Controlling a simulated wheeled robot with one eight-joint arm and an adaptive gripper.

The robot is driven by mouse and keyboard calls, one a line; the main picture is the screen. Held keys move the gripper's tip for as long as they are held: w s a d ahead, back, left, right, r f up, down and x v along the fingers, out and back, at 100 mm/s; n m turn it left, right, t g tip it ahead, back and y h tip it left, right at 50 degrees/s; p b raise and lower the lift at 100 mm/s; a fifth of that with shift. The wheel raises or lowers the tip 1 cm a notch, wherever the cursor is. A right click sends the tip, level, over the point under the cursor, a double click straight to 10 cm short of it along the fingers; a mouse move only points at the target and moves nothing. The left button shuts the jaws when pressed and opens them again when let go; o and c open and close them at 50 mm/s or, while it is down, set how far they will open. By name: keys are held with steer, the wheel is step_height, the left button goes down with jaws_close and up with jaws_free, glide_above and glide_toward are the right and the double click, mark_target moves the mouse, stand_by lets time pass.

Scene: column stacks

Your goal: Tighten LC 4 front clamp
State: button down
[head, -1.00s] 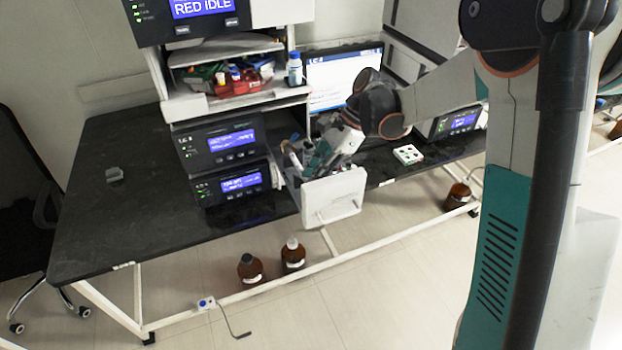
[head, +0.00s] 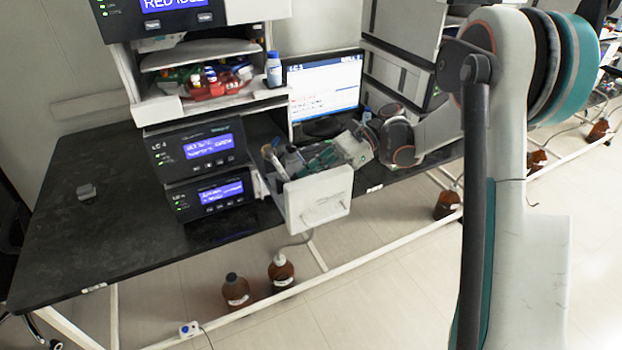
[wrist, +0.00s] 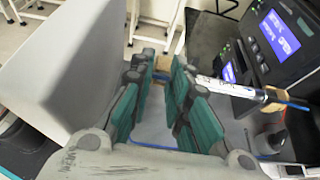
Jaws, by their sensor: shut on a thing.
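In the wrist view, my gripper's teal fingers (wrist: 158,82) are closed around a tan clamp (wrist: 164,64), partly hidden between the fingertips. A labelled white column (wrist: 230,88) with blue tubing runs right from the fingers to a second tan clamp (wrist: 285,93). I cannot tell how tight either clamp is.
A monitor (head: 322,90) stands behind my gripper. A red bin (head: 215,82) and a blue-capped bottle (head: 273,70) sit on the shelf above. Brown bottles (head: 236,290) stand on the floor below. The bench's left side is mostly clear.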

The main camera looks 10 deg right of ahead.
stand_by(0.4)
steer(key=c, duration=1.5)
jaws_free()
steer(key=shift+a+f, duration=0.1)
step_height(320, 180, up, 10)
steer(key=shift+r, duration=0.1)
